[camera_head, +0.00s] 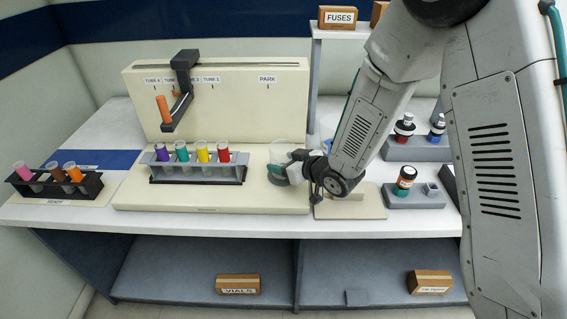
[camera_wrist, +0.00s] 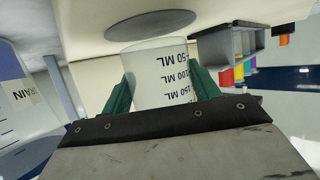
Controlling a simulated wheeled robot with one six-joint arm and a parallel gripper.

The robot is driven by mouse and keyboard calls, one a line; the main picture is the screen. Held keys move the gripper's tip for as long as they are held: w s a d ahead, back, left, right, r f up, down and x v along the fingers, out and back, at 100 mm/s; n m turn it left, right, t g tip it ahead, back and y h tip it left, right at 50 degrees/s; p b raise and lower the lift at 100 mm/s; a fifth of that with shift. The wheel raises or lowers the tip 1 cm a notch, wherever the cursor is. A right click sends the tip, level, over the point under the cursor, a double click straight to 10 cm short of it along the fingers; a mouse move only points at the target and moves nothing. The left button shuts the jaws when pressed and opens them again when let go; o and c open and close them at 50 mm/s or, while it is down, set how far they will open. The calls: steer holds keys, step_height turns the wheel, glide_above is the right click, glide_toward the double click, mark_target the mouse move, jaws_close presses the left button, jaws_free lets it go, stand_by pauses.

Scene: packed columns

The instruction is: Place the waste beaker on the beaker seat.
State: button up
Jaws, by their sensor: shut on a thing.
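The waste beaker (camera_wrist: 160,75) is clear with dark ML markings. My gripper (camera_wrist: 160,92) is shut on it, with a teal finger on either side. In the head view the beaker (camera_head: 287,153) stands out above my gripper (camera_head: 287,173), over the right part of the cream rig base. The beaker seat appears to be the flat grey disc (camera_wrist: 150,24) in the wrist view, just beyond the beaker's far end. I cannot tell whether they touch.
A rack (camera_head: 197,174) with several coloured tubes stands left of my gripper. An orange tube (camera_head: 164,109) hangs on the rig's arm. A black rack (camera_head: 56,185) is at far left. A cream plate (camera_head: 350,203) and bottle holders (camera_head: 414,198) lie right. A drain container (camera_wrist: 18,95) shows in the wrist view.

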steer(key=shift+a+f, duration=0.15)
steer(key=shift+f, duration=0.45)
steer(key=shift+f, duration=0.1)
steer(key=o, duration=1.1)
